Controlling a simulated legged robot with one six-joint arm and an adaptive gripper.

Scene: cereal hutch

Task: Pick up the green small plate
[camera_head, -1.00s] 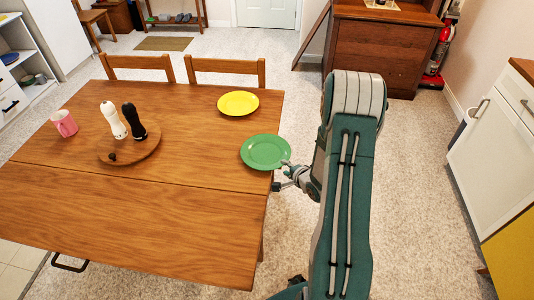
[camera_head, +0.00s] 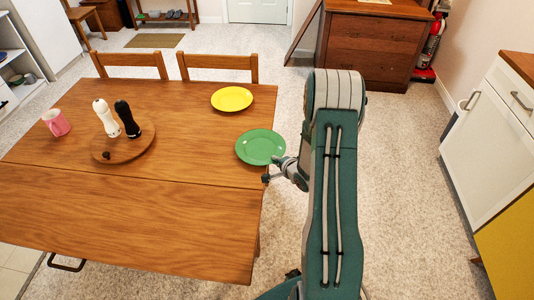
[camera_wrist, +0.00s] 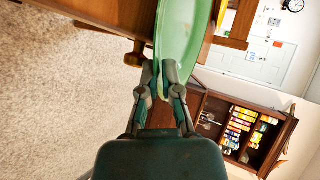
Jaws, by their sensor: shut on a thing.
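The green small plate (camera_head: 261,147) is at the right edge of the wooden table (camera_head: 140,215) in the head view. My gripper (camera_head: 273,171) is at the plate's near right rim, by the table edge. In the wrist view the green plate (camera_wrist: 176,35) stands between the fingertips, and my gripper (camera_wrist: 163,82) is shut on its rim. Whether the plate touches the table cannot be told clearly.
A yellow plate (camera_head: 231,99) lies behind the green one. A round wooden board (camera_head: 135,147) holds a white and a black shaker, with a pink cup (camera_head: 56,122) to its left. Two chairs stand at the table's far side. Floor right of my arm is clear.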

